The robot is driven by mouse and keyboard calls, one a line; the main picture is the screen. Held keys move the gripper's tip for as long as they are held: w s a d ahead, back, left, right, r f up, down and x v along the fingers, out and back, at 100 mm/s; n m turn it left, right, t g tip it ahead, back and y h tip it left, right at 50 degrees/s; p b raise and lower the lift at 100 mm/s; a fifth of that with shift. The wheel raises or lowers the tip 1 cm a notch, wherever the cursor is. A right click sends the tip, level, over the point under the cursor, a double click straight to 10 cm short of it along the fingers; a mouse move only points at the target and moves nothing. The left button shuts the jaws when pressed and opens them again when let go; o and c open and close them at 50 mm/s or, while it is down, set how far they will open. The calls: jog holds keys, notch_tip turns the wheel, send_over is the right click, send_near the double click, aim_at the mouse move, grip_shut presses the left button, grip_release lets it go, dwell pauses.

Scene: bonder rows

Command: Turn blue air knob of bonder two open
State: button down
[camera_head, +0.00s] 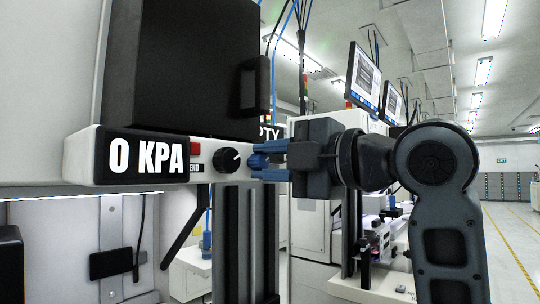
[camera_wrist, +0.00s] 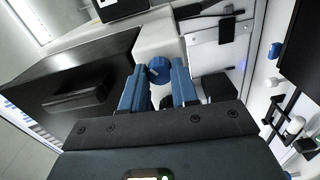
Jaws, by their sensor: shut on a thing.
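The blue air knob (camera_wrist: 158,69) sits on the end of a white panel bar (camera_wrist: 160,38) in the wrist view. My gripper (camera_wrist: 160,76) has its two blue fingers on either side of the knob and is shut on it. In the head view my gripper (camera_head: 262,161) reaches in from the right, and its fingers largely cover the blue knob (camera_head: 256,160). The black display (camera_head: 150,157) on the bar reads 0 KPA. The knob's exact turn angle cannot be told.
A black knob with a white mark (camera_head: 227,159) and a red button (camera_head: 195,148) sit left of my fingers. A large black cover with a handle (camera_head: 185,65) is above the bar. Other machines with monitors (camera_head: 364,78) stand behind; an open aisle (camera_head: 512,245) lies right.

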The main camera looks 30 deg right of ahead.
jog(key=m+p, duration=0.1)
jog(key=m, duration=0.3)
jog(key=shift+p, duration=0.4)
jog(key=shift+m+p, duration=0.6)
jog(key=shift+m, duration=0.9)
jog(key=shift+f, duration=0.1)
jog(key=c, duration=0.9)
grip_release()
jog(key=shift+o, duration=0.2)
jog(key=b+v, duration=0.2)
jog(key=v, duration=0.1)
jog(key=b+v, duration=0.2)
jog(key=v, duration=0.1)
jog(key=shift+f, duration=0.25)
